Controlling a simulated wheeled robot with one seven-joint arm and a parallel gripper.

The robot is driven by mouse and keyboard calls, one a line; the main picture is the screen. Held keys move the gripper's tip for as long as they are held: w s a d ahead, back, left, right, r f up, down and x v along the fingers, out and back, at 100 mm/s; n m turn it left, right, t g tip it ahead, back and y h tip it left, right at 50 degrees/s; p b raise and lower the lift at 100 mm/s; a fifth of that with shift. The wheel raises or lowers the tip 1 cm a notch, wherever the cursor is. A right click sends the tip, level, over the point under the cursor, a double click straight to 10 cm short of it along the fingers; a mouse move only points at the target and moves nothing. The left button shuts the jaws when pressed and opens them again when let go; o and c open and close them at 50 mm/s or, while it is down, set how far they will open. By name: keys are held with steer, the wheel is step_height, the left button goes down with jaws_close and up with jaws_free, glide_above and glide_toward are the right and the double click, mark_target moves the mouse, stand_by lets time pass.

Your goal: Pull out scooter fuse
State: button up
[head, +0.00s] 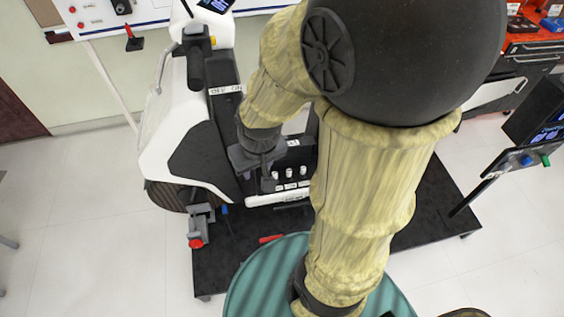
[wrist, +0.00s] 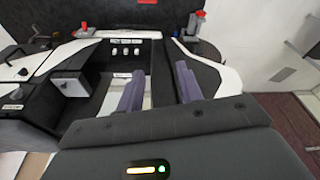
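The scooter (head: 190,120) is white and black and stands on a dark platform. Several small white fuses (head: 289,172) stand in a row in its open body; which one the task means cannot be told. They also show in the wrist view (wrist: 126,52), beyond my fingers. My gripper (head: 262,180) is over the scooter body, just left of the fuses in the head view. In the wrist view my gripper (wrist: 158,85) has its two grey-purple fingers apart, with nothing between them. My arm hides part of the scooter in the head view.
The black platform (head: 430,205) lies under the scooter. A red-knobbed clamp (head: 197,225) is at its front left. A stand with a screen (head: 530,150) and a red tool cabinet (head: 530,45) are at the right. The light floor (head: 90,220) at the left is clear.

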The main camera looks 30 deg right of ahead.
mark_target(275, 174)
steer(key=shift+o, duration=1.2)
steer(key=w+d+f+b, duration=0.6)
steer(key=w+f+b, duration=0.1)
steer(key=f+b, duration=0.5)
steer(key=w+d+f+t+b, duration=0.1)
steer(key=w+d+f+b, duration=0.4)
steer(key=f+b, duration=0.7)
steer(key=w+d+f+b, duration=0.6)
steer(key=w+f+b, duration=0.3)
steer(key=f+b, duration=0.3)
steer(key=shift+d+t+b, duration=0.35)
steer(key=shift+t+b, duration=0.05)
steer(key=shift+b, duration=0.5)
steer(key=shift+f, duration=0.1)
steer(key=b+x, duration=0.7)
steer(key=x, duration=1)
steer(key=shift+w+f, duration=0.1)
